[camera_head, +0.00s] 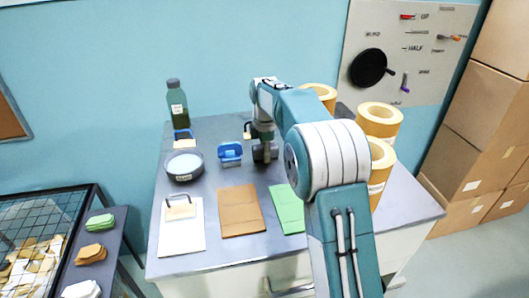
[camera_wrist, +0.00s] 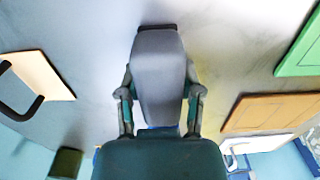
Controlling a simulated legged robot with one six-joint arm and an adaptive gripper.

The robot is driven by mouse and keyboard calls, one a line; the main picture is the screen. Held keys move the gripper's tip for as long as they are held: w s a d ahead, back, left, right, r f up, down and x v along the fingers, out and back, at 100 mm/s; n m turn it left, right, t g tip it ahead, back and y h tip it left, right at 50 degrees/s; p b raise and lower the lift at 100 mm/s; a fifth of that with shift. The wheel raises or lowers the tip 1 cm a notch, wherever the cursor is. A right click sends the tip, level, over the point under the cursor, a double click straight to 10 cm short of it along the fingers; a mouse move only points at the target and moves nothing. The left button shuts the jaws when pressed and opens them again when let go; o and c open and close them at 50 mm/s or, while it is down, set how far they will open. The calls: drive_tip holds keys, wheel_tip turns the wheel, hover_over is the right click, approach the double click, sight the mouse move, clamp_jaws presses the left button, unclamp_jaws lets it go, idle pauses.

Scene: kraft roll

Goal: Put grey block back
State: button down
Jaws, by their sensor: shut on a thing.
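My gripper (camera_head: 262,154) is low over the back middle of the grey table (camera_head: 222,175), just right of a blue holder-like item (camera_head: 230,153). In the wrist view my gripper (camera_wrist: 160,104) is shut on the grey block (camera_wrist: 160,62), with one finger on each side of it. The block is long and tapers toward the gripper. In the head view the block is mostly hidden by the gripper, and I cannot tell whether it touches the table.
White (camera_head: 181,232), brown (camera_head: 241,212) and green (camera_head: 287,208) sheets lie along the table's front. A round dish (camera_head: 184,164) and a green bottle (camera_head: 176,104) stand left. Several kraft rolls (camera_head: 379,121) stand right, beyond my arm. A mesh-topped bin (camera_head: 40,220) is at far left.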

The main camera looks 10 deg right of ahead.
drive_tip(key=shift+d+r, duration=0.1)
drive_tip(key=shift+d, duration=0.05)
drive_tip(key=shift+c, duration=1.3)
unclamp_jaws()
drive_tip(key=shift+a, duration=0.25)
